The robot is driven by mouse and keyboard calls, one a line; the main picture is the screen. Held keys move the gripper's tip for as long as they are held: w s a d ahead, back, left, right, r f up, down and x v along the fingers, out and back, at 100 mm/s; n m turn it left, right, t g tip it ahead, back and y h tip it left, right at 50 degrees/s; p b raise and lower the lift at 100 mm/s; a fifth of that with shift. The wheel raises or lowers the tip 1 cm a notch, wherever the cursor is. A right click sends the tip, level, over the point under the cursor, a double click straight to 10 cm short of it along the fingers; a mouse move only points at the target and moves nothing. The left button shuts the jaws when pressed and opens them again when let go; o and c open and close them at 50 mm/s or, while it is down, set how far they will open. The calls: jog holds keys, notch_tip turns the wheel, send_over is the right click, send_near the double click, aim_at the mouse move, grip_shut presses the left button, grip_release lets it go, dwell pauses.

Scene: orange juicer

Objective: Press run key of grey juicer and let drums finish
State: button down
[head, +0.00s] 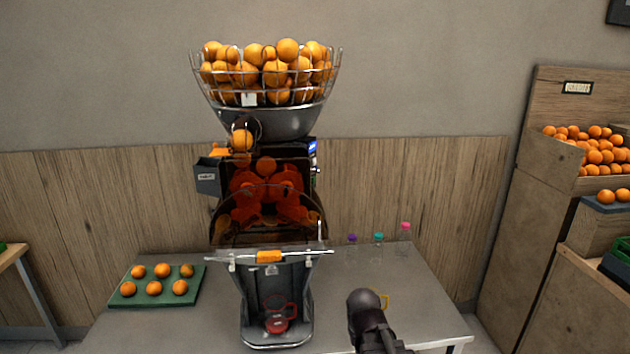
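The grey juicer (275,290) stands on the table, with its wire basket (332,82) full of oranges on top. A small lit blue panel (313,150) is on the juicer's right side; the run key itself is too small to make out. A jug with a red base (277,322) stands in the bay below. My gripper (367,308) is a dark shape low in front, right of the juicer and apart from the panel. Its fingers cannot be made out.
A green tray (120,296) with several oranges lies on the table (205,325) at left. Several small capped bottles (378,248) stand at the back right. Wooden shelves (515,215) with oranges stand at far right.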

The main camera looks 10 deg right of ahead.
aim_at(314, 180)
jog(key=w+d+r+t+h+p, duration=0.1)
jog(key=w+d+r+t+h, duration=0.15)
jog(key=w+r, duration=0.4)
jog(key=w+d+r+t+h+p, duration=0.1)
jog(key=w+d+r+t+p, duration=0.2)
jog(key=w, duration=0.6)
jog(key=w+d+r+t+h, duration=0.2)
jog(key=w+d+r+t, duration=0.25)
jog(key=w, duration=0.35)
jog(key=w+a+r+n+t+y+p, duration=0.2)
jog(key=w+a+r+n+t+y, duration=0.1)
jog(key=w+r+n+y, duration=0.2)
jog(key=w+a+r+n+t+y+p, duration=0.3)
jog(key=w+r+n+y, duration=0.3)
jog(key=w+r+n, duration=0.2)
jog(key=shift+w+a+r+t, duration=0.35)
jog(key=shift+w+r+t, duration=0.15)
jog(key=shift+w+r, duration=0.65)
jog(key=shift+w+a+f, duration=0.1)
jog(key=shift+w+a, duration=0.05)
jog(key=w+a, duration=0.4)
jog(key=a, duration=0.3)
jog(key=shift+a, duration=0.15)
